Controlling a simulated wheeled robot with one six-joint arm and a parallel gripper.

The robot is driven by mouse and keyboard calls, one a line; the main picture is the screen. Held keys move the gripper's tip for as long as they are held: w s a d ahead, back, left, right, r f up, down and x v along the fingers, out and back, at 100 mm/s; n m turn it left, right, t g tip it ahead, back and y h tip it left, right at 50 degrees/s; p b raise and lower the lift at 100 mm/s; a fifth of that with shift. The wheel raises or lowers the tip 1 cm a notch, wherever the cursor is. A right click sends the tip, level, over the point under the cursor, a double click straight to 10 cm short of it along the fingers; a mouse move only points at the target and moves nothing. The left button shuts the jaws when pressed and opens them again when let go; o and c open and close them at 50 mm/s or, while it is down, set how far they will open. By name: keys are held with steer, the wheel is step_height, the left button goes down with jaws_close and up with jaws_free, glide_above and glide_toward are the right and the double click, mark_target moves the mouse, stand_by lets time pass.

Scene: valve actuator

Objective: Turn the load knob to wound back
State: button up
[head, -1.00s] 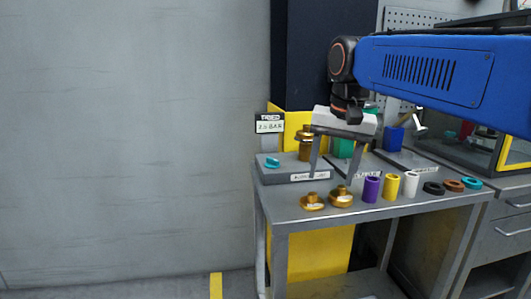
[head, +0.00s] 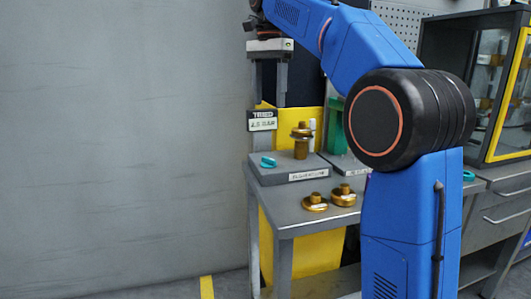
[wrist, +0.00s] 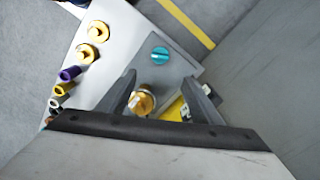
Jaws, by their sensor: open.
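A teal knob (head: 268,162) sits on the left part of a low grey plinth at the table's left end; it also shows in the wrist view (wrist: 160,54). A brass fitting with a wider top (head: 301,140) stands upright on the same grey plinth (head: 290,176). I cannot read which of them is labelled as the load knob. My gripper (head: 268,98) is open and empty, pointing down, high above the plinth's back left. In the wrist view the fingers (wrist: 160,82) frame the space between the teal knob and the brass fitting (wrist: 143,102), touching neither.
Two loose brass parts (head: 315,202) (head: 343,195) lie on the table in front. Purple (wrist: 70,73), yellow and white cylinders line the table. A green part (head: 336,135) stands to the right. Wall space at left is free.

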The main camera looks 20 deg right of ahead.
mark_target(269, 162)
step_height(269, 162, down, 17)
steer(key=shift+f, duration=0.15)
stand_by(0.5)
steer(key=c, duration=1.1)
